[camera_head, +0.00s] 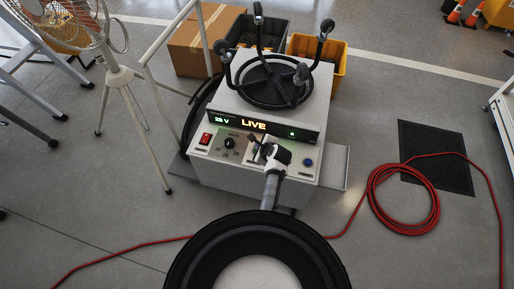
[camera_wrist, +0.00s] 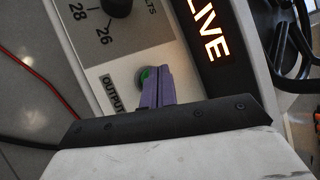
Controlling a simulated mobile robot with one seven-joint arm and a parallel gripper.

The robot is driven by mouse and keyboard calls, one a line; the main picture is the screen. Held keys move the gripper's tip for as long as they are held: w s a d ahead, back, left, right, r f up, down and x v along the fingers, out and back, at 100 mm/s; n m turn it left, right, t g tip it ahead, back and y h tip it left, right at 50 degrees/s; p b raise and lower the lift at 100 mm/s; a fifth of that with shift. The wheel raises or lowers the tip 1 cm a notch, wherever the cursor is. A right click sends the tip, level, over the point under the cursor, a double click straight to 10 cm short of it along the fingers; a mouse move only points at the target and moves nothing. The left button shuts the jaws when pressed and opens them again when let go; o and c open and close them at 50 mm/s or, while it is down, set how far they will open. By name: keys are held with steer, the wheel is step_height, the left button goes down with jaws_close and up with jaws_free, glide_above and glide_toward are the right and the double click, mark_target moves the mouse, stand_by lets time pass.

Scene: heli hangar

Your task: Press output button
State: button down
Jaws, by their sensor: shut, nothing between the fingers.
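The power cart (camera_head: 245,183) stands ahead of me, with a sloped front panel. Its display reads 28 V in green and LIVE (camera_head: 253,126) in amber; LIVE also shows in the wrist view (camera_wrist: 208,32). In the head view my gripper hides the button.
The panel also has a red switch (camera_head: 205,138), a black voltage knob (camera_head: 229,143) and a blue button (camera_head: 308,162). A black wheeled frame (camera_head: 272,85) lies on top. A fan (camera_head: 118,72) stands left; a red hose (camera_head: 403,200) coils on the floor right.

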stand_by(0.3)
step_height(320, 180, up, 5)
steer(key=p, duration=0.5)
steer(key=shift+r, duration=0.1)
stand_by(0.7)
